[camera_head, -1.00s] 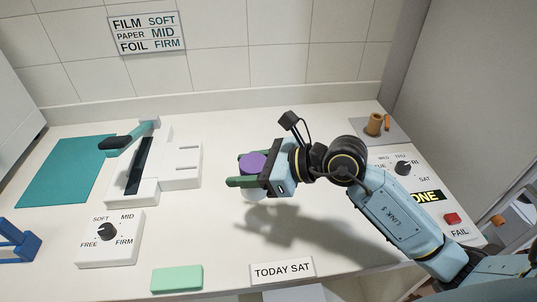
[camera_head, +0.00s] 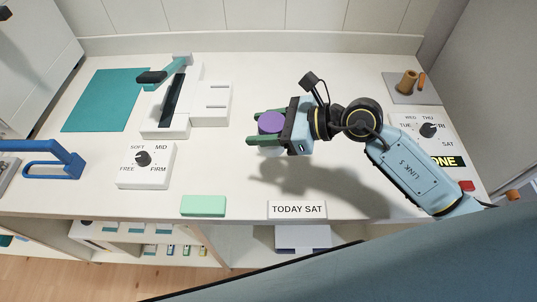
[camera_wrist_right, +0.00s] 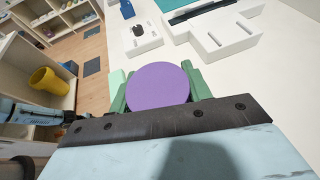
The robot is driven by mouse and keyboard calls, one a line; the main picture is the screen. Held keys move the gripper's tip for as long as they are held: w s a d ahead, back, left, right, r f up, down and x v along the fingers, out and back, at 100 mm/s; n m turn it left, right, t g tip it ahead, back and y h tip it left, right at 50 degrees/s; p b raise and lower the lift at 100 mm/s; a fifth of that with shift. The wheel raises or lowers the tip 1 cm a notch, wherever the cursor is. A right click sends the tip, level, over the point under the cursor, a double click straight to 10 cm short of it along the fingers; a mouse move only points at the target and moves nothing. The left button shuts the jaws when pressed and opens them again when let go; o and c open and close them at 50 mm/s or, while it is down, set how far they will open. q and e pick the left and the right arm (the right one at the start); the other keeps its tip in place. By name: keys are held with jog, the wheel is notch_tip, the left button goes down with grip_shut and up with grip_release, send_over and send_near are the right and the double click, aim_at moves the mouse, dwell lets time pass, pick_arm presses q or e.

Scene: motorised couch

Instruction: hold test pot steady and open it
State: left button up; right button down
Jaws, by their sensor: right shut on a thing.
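The test pot (camera_head: 271,122) shows a round purple lid on top, with a little of a pale body below it. My right gripper (camera_head: 266,127) has its green fingers shut around the pot from the right. The purple lid (camera_wrist_right: 158,86) fills the space between the fingers in the right wrist view. The lid looks seated, and most of the body is hidden by the fingers and lid. I cannot tell whether the pot's base touches the counter. My left gripper is not in view.
The white counter (camera_head: 95,190) holds a white device with a teal lever (camera_head: 203,104), a FREE/SOFT/MID/FIRM dial (camera_head: 143,158), a blue-handled tool (camera_head: 52,147), a green block (camera_head: 203,205), a TODAY SAT sign (camera_head: 297,209) and a day dial (camera_head: 428,130). A teal mat (camera_head: 103,100) lies back left.

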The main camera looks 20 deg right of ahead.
notch_tip(320, 180, down, 9)
jog(key=shift+r+b, duration=0.15)
jog(key=shift+b, duration=0.45)
jog(key=shift+f, duration=0.25)
jog(key=c, duration=0.7)
grip_release()
jog(key=shift+o, duration=0.2)
jog(key=shift+r, duration=0.2)
jog(key=shift+d+r, duration=0.1)
jog(key=shift+d, duration=0.05)
jog(key=b+v, duration=0.1)
jog(key=v, duration=1)
jog(key=shift+s+d+r, duration=0.15)
jog(key=shift+d, duration=0.1)
